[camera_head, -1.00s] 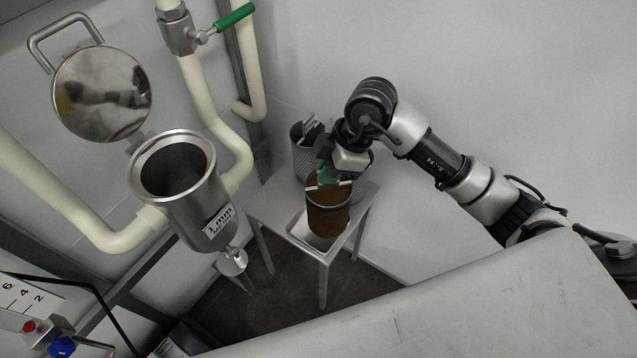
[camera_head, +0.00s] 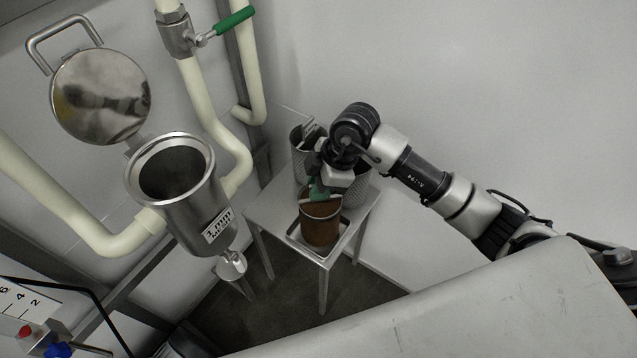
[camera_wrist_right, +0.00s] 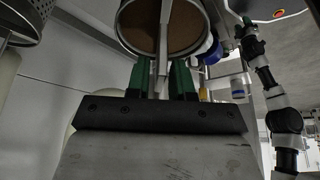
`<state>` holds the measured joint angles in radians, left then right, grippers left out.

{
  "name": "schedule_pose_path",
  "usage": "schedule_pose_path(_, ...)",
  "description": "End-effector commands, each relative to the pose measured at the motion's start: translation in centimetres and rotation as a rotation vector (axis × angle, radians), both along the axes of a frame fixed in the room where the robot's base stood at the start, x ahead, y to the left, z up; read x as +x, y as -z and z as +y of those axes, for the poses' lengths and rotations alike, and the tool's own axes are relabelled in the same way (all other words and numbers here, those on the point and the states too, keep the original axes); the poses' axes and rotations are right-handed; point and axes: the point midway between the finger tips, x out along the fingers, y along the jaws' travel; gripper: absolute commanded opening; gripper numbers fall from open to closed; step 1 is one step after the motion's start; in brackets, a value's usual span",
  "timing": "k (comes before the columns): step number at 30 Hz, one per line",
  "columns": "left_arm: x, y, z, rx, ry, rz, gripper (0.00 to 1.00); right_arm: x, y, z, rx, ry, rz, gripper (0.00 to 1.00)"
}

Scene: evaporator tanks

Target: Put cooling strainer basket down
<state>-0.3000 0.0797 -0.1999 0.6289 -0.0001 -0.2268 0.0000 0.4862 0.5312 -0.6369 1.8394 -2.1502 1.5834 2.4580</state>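The strainer basket (camera_head: 320,224), brown inside with a metal rim and handle, is at the tray (camera_head: 294,237) on the front of a small table. Whether its bottom touches the tray I cannot tell. My right gripper (camera_head: 321,193) has its green fingers at the basket's handle, above the rim. In the right wrist view, the fingers (camera_wrist_right: 163,82) are on both sides of the handle, with the basket (camera_wrist_right: 160,27) beyond them. My left gripper is outside the head view; an arm at the right of the wrist view is too unclear to show its gripper's state.
Mesh baskets (camera_head: 302,165) stand behind on the small table (camera_head: 265,215), partly hidden by my right arm. The steel strainer housing (camera_head: 190,205) is open at left, its round lid (camera_head: 101,95) swung up. A green-handled valve (camera_head: 235,19) is above. Wall surrounds the table's back.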

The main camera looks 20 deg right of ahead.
Motion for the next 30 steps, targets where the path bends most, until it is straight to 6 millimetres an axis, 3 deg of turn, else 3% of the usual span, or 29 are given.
schedule_pose_path(2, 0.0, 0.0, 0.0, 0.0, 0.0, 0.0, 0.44, 0.0, 0.0, 0.0, 0.0, 0.0, 0.0, 0.34)
schedule_pose_path(10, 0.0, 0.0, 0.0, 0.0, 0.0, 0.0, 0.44, 0.0, -0.1, 0.0, 0.0, 0.0, 0.0, 0.34)
schedule_pose_path(14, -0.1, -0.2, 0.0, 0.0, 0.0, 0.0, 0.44, 0.0, -1.1, -0.4, 0.0, 0.001, -0.003, 0.34)
schedule_pose_path(24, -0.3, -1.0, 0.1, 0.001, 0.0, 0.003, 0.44, -0.3, -7.6, -3.0, -0.001, 0.001, -0.004, 0.34)
schedule_pose_path(30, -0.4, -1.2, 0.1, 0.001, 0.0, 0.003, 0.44, -0.5, -10.4, -4.1, 0.0, 0.0, -0.002, 0.34)
